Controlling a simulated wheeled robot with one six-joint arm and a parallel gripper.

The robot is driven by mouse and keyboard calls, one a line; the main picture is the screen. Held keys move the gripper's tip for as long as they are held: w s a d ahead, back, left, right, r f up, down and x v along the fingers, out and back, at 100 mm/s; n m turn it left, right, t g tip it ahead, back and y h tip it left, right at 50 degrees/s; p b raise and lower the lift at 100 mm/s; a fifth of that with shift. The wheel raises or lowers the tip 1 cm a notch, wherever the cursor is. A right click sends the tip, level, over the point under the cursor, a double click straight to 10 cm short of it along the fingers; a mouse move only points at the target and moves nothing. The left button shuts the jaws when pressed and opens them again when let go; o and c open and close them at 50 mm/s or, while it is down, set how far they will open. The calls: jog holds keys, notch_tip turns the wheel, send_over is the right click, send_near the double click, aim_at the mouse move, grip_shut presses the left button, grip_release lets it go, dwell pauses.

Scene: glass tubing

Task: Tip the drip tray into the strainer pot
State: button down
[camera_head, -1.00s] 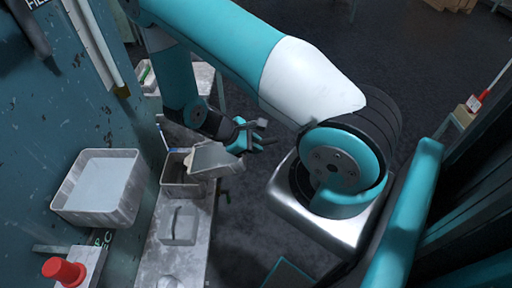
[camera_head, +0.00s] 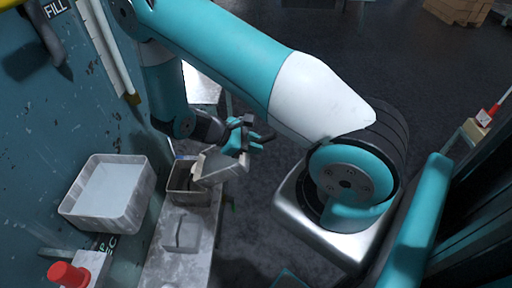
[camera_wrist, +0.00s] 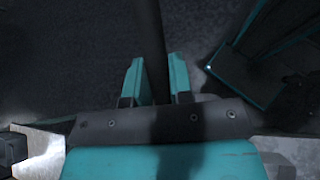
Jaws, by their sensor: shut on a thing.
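The drip tray (camera_head: 228,169) is a small grey tray, held tilted just right of and partly over an open grey box on the bench. This box, which looks like the strainer pot (camera_head: 184,177), shows a dark inside; the tray hides part of its right side. My gripper (camera_head: 243,135) is at the tray's upper right edge and is shut on it. In the wrist view, my teal fingers (camera_wrist: 157,80) stand a little apart over dark floor, and the grip itself is hard to make out. I cannot see what the tray holds.
A large pale tub (camera_head: 108,193) stands at the left by the teal wall. A smaller grey container (camera_head: 182,233) stands on the bench (camera_head: 170,270) nearer the front. A red knob (camera_head: 68,274) is at lower left. Open dark floor lies right of the bench.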

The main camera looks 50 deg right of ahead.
jog(key=shift+w+a+r+g+h, duration=0.4)
jog(key=shift+w+r, duration=0.15)
jog(key=shift+r, duration=0.2)
jog(key=shift+w+a+r+g+h, duration=0.25)
jog(key=shift+w+a+r+g, duration=0.2)
jog(key=shift+r, duration=0.35)
jog(key=shift+w+a+r+g+h, duration=0.4)
jog(key=shift+w+r, duration=0.2)
jog(key=shift+r, duration=0.15)
jog(key=shift+w+a+r+n+g+h, duration=0.15)
jog(key=shift+w+a+r+g+h, duration=0.15)
jog(key=shift+r, duration=0.2)
jog(key=shift+w+a+r+n+g+h, duration=0.1)
jog(key=shift+w+a+r+n, duration=0.1)
jog(key=shift+w+r, duration=0.25)
jog(key=shift+r, duration=0.1)
dwell(1.6)
